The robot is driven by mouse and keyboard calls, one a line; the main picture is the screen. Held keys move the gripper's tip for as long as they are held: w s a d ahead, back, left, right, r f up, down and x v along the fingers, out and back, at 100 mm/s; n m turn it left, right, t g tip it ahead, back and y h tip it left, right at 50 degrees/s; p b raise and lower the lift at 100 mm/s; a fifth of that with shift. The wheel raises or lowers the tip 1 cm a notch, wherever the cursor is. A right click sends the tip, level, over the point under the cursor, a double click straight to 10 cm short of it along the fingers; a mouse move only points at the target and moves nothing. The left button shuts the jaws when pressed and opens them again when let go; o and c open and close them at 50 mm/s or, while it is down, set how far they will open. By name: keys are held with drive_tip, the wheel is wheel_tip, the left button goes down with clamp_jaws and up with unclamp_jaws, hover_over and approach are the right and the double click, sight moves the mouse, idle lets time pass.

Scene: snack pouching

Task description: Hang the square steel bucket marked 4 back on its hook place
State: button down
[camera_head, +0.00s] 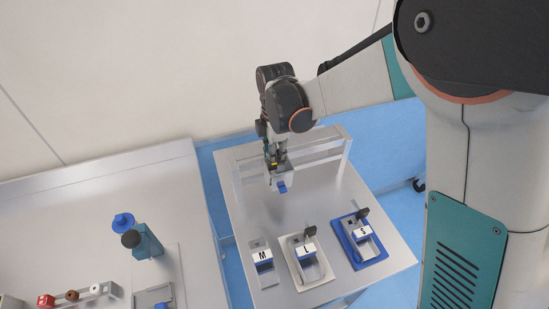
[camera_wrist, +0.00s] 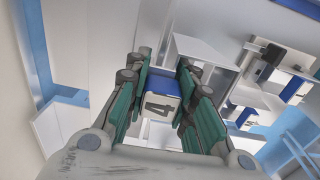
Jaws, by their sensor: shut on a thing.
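The square steel bucket (camera_wrist: 160,104) marked 4 shows between my gripper's fingers in the wrist view, with a blue part along its upper edge. In the head view the bucket (camera_head: 279,177) hangs below my gripper (camera_head: 274,163), with a blue tab low on its front. My gripper, also seen in the wrist view (camera_wrist: 161,78), is shut on it. The bucket is at the steel rail frame (camera_head: 325,151) at the back of the right table. I cannot tell whether it touches the rail; my gripper hides its upper part.
Holders marked M (camera_head: 263,263), L (camera_head: 306,262) and S (camera_head: 361,242) stand at the table's front. The middle of the table (camera_head: 240,215) is clear.

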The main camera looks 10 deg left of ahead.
wheel_tip(320, 180, up, 19)
drive_tip(key=p, duration=0.3)
drive_tip(key=shift+f, duration=0.15)
drive_tip(key=shift+f, duration=0.1)
idle(0.3)
